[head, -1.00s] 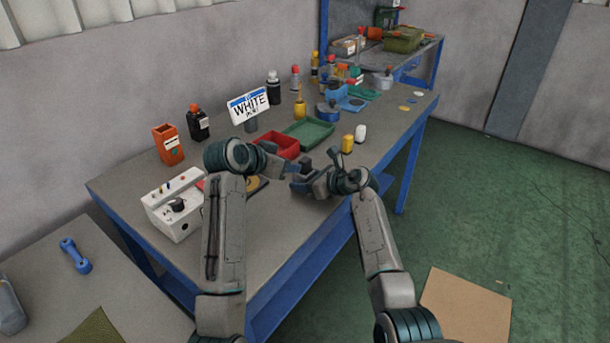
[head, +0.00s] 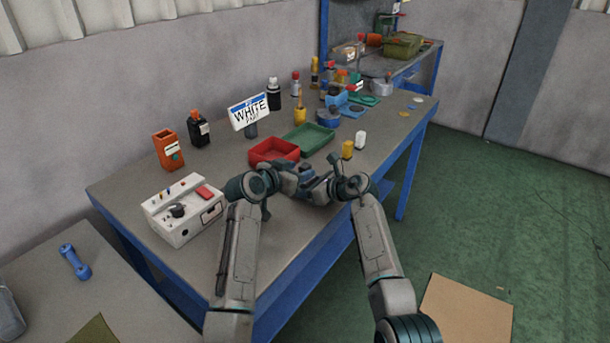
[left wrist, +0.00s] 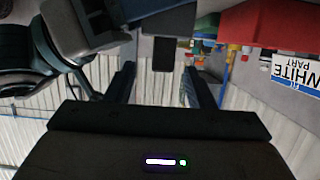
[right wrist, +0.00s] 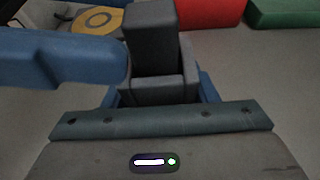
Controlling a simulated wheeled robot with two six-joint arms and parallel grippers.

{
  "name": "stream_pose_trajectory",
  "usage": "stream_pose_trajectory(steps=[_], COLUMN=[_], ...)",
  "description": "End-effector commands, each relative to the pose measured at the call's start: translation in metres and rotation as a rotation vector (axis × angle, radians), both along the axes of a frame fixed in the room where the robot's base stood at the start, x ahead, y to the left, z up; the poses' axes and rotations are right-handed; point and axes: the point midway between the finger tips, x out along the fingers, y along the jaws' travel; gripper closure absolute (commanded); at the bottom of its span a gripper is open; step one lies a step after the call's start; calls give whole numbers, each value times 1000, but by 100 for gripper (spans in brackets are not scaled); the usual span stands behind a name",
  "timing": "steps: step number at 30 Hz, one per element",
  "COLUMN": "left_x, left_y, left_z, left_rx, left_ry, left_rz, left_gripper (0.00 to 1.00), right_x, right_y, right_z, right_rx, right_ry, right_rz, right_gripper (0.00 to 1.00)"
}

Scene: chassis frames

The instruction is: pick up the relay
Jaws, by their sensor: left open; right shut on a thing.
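My right gripper (right wrist: 162,90) is shut on a dark grey block with a wider base, which I take to be the relay (right wrist: 152,38). It holds the relay above the bench. My left gripper (left wrist: 158,80) is open, facing the right one. In the left wrist view the relay's dark end (left wrist: 163,54) shows between the two left fingers, with space on both sides. A blue part (right wrist: 60,58), seemingly of my left gripper, shows beside the relay in the right wrist view. In the head view the grippers meet and mostly hide the relay.
The bench (head: 130,187) holds a red tray (head: 262,158) and a green tray (head: 310,145) behind the grippers. A white box (head: 185,225) with a knob stands at left. A "WHITE PART" sign (head: 249,112), bottles, and yellow and white small pieces stand farther back.

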Motion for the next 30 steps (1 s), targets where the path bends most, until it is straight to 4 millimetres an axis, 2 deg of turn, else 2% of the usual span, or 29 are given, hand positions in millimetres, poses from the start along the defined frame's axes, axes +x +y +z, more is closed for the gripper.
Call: stream_pose_trajectory(steps=[3,9,17,18,25,30], left_x=[15,31,33,33,33,33], left_y=[-7,-19,-20,-20,-20,-20], left_z=[-6,-12,-13,-13,-13,-13], left_rx=[0,0,0,0,0,-1], left_ry=[2,1,1,2,1,1], left_rz=[-1,-1,0,-1,0,0], left_gripper=[51,51,51,53,98,100], right_x=[0,0,0,0,0,0], right_y=[0,0,0,0,0,0], right_z=[0,0,0,0,0,0], right_rx=[0,0,0,0,0,0], right_ry=[0,0,0,0,0,0], right_rz=[0,0,0,0,0,0], right_gripper=[73,73,73,73,73,73])
